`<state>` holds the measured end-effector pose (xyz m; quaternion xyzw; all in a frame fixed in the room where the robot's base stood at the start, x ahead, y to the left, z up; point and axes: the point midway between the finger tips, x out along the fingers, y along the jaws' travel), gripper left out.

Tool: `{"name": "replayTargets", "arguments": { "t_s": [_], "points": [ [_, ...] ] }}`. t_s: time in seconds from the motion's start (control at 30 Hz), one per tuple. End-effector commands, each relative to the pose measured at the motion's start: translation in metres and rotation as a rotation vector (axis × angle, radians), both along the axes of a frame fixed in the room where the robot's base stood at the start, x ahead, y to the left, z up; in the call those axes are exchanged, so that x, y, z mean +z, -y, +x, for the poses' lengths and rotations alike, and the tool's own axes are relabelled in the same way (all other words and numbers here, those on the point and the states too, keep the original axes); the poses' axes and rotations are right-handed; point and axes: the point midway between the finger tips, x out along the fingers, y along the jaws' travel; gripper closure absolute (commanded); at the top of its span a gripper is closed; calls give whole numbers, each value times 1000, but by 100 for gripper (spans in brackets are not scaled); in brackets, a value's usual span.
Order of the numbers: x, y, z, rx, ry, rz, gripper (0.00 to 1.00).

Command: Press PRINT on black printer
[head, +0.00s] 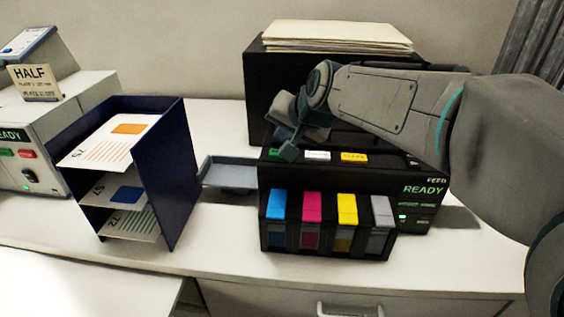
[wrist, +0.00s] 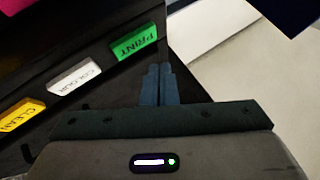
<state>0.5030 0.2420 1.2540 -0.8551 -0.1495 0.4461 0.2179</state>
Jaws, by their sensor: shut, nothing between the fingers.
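The black printer (head: 428,215) stands on the white counter with a READY display on its front. Its green PRINT button (wrist: 135,42) shows clearly in the wrist view and partly in the head view (head: 277,153). A white COLOUR button (wrist: 74,76) and a yellow CLEAN button (wrist: 21,116) sit in a row beside it. My gripper (wrist: 158,68) is shut and empty. In the wrist view its fingertips are just below and right of the PRINT button. In the head view my gripper (head: 288,152) is over the button row; whether it touches the printer I cannot tell.
Ink cartridges (head: 311,206) stick out at the printer's front. A grey tray (head: 230,173) juts from its left side. A dark blue paper rack (head: 178,185) with printed sheets stands further left, near a white machine (head: 75,110). Stacked paper (head: 335,35) lies on a black box behind.

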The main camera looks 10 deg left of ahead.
Motion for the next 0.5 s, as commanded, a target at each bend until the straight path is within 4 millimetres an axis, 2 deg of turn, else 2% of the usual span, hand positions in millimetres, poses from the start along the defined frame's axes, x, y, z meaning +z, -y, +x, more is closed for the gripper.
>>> {"name": "replayTargets", "arguments": {
  "t_s": [0.03,0.13,0.5],
  "points": [
    [-11,0,0,0,0,0,100],
    [-17,0,0,1,0,1,100],
    [-18,0,0,1,0,1,100]
  ]
}}
